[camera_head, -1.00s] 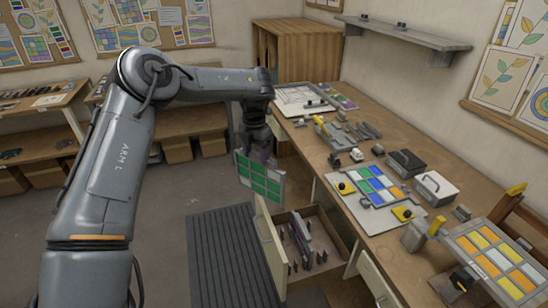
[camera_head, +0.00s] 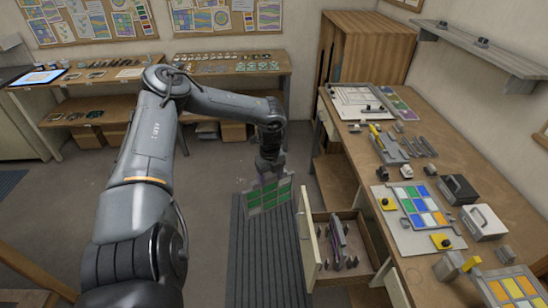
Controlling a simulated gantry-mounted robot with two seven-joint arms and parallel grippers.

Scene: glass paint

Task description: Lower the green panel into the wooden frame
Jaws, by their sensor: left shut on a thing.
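The green panel (camera_head: 270,197), a grid of green panes with pale edges, hangs from my left gripper (camera_head: 268,178), which is shut on its upper edge. The panel is slightly tilted and held in the air, left of the open drawer (camera_head: 312,246) and apart from the workbench. The fingertips are small and dark, so the exact grip is hard to see. I cannot make out for sure a wooden frame in this view. My right gripper is not in view.
The workbench (camera_head: 452,184) on the right holds a multicoloured panel on a board (camera_head: 396,225), a black box (camera_head: 458,189), a white box (camera_head: 484,222) and small tools. The open drawer holds thin upright pieces. A ridged dark mat (camera_head: 262,270) lies on clear floor.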

